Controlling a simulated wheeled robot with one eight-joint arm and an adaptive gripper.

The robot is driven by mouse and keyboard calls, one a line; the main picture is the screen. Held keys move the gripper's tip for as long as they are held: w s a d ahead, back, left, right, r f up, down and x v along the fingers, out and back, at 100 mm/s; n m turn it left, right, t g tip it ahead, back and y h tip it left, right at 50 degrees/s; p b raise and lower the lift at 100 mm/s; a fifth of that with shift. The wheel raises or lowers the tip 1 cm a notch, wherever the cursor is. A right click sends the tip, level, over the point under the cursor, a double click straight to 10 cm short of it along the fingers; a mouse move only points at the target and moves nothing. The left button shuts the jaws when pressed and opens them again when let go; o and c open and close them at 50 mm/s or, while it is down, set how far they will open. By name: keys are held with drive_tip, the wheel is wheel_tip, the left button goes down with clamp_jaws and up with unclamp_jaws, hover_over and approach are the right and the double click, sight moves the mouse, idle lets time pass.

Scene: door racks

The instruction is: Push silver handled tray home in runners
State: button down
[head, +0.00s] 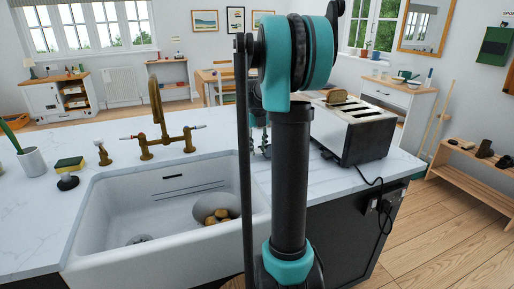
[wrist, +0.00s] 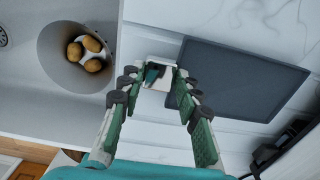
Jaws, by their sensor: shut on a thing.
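My gripper (wrist: 155,84) is shut on a small pale, silvery piece (wrist: 160,62) with a dark middle, held between the fingertips. I cannot tell whether this piece is the tray's silver handle. In the head view my gripper (head: 260,148) is low over the counter, left of the toaster (head: 352,130), and mostly hidden behind my arm. The toaster is silver and black, with a slice of bread on top. I cannot make out a tray body or runners in either view.
A dark flat rectangular board (wrist: 245,82) lies on the white counter right of my fingertips. A white sink (head: 110,210) is on the left, with a round bowl (wrist: 58,68) of potatoes. A brass tap (head: 158,130) stands behind it. A black cord (head: 360,180) hangs off the counter.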

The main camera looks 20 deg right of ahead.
drive_tip(key=shift+d, duration=0.1)
drive_tip(key=shift+d, duration=2.85)
drive_tip(key=shift+d, duration=6.3)
